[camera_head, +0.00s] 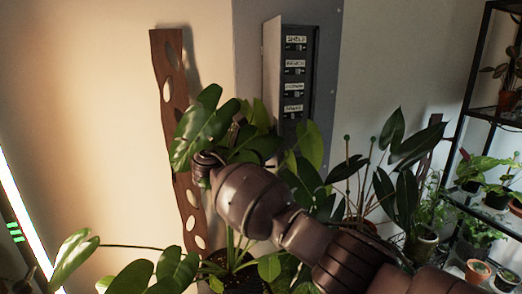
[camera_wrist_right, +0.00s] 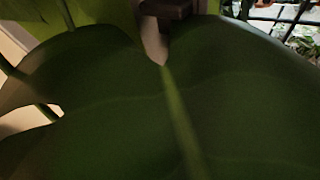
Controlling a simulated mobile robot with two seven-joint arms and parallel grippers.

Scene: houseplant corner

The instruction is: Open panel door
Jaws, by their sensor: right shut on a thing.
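The grey panel (camera_head: 297,95) is on the wall, its labelled switch rows showing. Its light grey door (camera_head: 272,70) stands open on the left side, and its lower part is hidden behind leaves. My right arm reaches in from the lower right, and its wrist end (camera_head: 205,165) is among the leaves, below and left of the door. The fingertips are hidden in the head view. In the right wrist view, dark parts of my right gripper (camera_wrist_right: 168,10) show at the top beside a narrow pale piece. It is shut, apparently on the door, but leaves cover the contact. My left gripper is not in view.
A large leaf (camera_wrist_right: 110,110) fills most of the wrist view. A leafy potted plant (camera_head: 200,135) surrounds the gripper. A plant shelf (camera_head: 492,115) stands at right.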

